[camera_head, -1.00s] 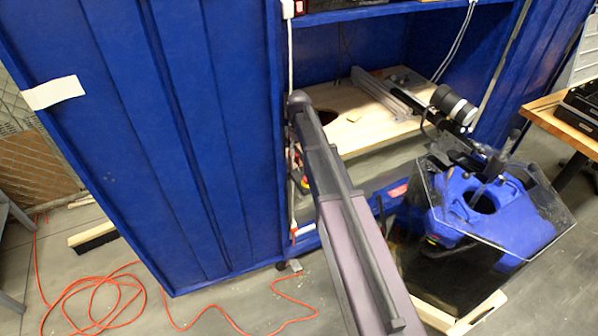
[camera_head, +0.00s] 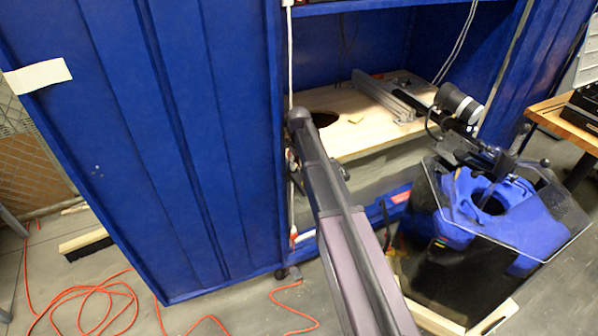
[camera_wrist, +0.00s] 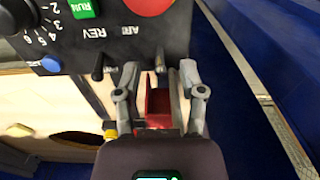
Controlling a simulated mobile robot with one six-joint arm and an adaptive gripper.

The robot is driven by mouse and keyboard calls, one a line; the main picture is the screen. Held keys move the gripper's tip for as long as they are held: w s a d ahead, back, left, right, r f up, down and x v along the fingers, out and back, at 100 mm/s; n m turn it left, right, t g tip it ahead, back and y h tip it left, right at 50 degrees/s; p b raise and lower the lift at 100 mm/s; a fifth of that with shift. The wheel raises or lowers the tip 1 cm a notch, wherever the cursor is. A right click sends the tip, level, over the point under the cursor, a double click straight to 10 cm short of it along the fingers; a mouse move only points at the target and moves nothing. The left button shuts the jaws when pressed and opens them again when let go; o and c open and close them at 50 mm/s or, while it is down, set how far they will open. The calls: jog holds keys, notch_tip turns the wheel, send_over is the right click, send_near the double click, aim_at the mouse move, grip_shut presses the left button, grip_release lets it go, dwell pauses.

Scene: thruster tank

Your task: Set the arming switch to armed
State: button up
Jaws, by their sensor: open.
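In the wrist view, a black control panel (camera_wrist: 150,35) fills the top, its lettering turned over. A short dark toggle (camera_wrist: 98,68) stands by the letters REV. Another dark toggle (camera_wrist: 160,62) stands by a partly readable label starting with AR. A red guard-like piece (camera_wrist: 158,103) lies below this toggle. My gripper (camera_wrist: 158,82) is open, with one finger on each side of the AR toggle and the red piece. I cannot tell whether either finger touches them. The switch's position is unclear. My gripper and the panel cannot be made out in the head view.
The panel also carries a green RUN button (camera_wrist: 84,8), a red button (camera_wrist: 149,4), a blue button (camera_wrist: 51,65) and a numbered dial (camera_wrist: 18,16). In the head view, a blue cabinet (camera_head: 130,150) stands left, a clear tank (camera_head: 540,240) right, and an orange cord (camera_head: 90,297) lies on the floor.

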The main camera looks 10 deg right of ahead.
jog(key=shift+f+b, duration=0.35)
jog(key=shift+f, duration=0.2)
grip_shut()
